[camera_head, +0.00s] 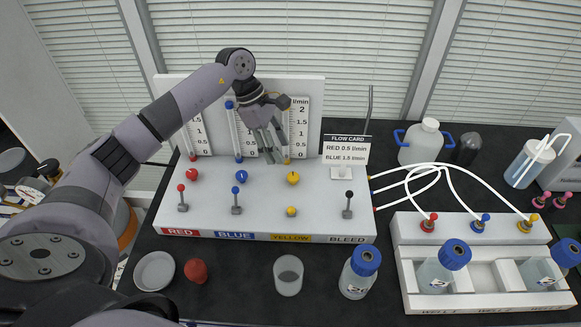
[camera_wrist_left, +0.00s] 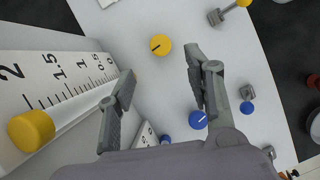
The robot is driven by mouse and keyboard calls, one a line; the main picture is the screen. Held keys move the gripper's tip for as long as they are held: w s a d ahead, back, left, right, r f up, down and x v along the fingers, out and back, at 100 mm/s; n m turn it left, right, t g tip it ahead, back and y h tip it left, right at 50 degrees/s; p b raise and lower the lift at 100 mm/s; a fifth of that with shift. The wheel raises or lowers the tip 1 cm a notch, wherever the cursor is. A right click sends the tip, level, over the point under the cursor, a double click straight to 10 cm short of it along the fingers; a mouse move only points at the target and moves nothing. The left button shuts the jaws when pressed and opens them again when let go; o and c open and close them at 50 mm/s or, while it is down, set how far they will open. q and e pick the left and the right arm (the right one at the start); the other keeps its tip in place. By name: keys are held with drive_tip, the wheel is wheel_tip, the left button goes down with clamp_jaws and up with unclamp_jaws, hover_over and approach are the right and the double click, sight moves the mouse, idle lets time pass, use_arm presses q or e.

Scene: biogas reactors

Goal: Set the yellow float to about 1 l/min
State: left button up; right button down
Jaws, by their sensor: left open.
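The yellow flow tube's scale (camera_head: 298,125) stands on the upright back panel. A small yellow spot, apparently the float (camera_head: 287,161), shows low on it, near 0. The yellow knob (camera_head: 293,178) lies on the sloped panel below; it shows in the wrist view (camera_wrist_left: 161,45) with a dark pointer line. My left gripper (camera_head: 274,157) is open and empty in front of the yellow tube, just above and left of the knob. In the wrist view its fingers (camera_wrist_left: 160,75) are apart, with the knob beyond their tips, apparently not touched. My right gripper is not in view.
Red knob (camera_head: 191,176) and blue knob (camera_head: 240,176) sit left of the yellow one. The yellow lever (camera_head: 291,211) stands in front. A flow card (camera_head: 346,149) reads red 0.5 and blue 1.5 l/min. White hoses lead right to the bottle rack (camera_head: 405,262).

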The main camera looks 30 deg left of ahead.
sight(293, 175)
use_arm(q)
drive_tip(key=p+x, duration=0.2)
drive_tip(key=x, duration=0.5)
drive_tip(key=shift+d+f, duration=0.25)
drive_tip(key=shift+f, duration=0.05)
drive_tip(key=shift+d+f, duration=0.2)
drive_tip(key=shift+f, duration=0.4)
drive_tip(key=shift+c, duration=0.3)
clamp_jaws()
